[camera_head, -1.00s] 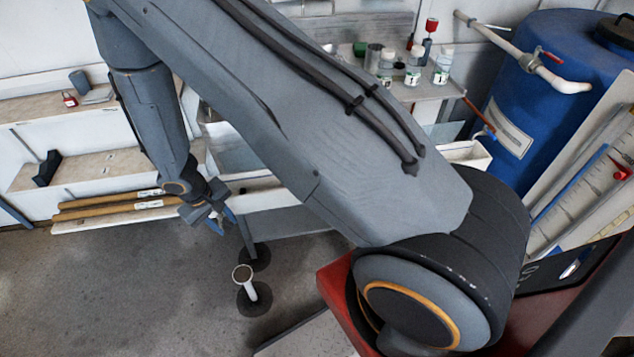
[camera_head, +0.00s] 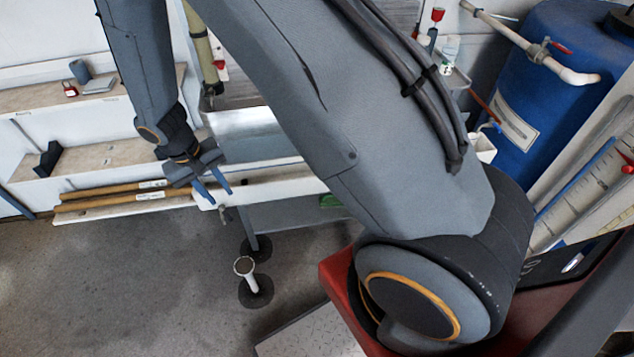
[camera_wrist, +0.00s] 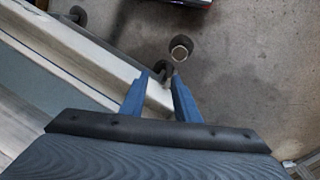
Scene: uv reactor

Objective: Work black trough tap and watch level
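My gripper (camera_head: 221,198) is open and empty, its two blue fingers apart, at the left end of the long white trough (camera_head: 265,188). A small dark tap (camera_head: 224,214) sticks out low at that end, just below the fingertips in the head view. In the wrist view the dark tap (camera_wrist: 164,68) shows at the gap between the fingertips of my gripper (camera_wrist: 160,76). I cannot tell whether they touch it. The trough rim (camera_wrist: 85,55) runs up to the left there. The tap's handle position and the water level are not clear.
A white upright pipe (camera_head: 246,268) on a round dark base stands on the floor below the tap. Wooden shelves (camera_head: 90,165) with poles are at the left. A blue barrel (camera_head: 550,80) with a white pipe stands at the right. The floor at lower left is clear.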

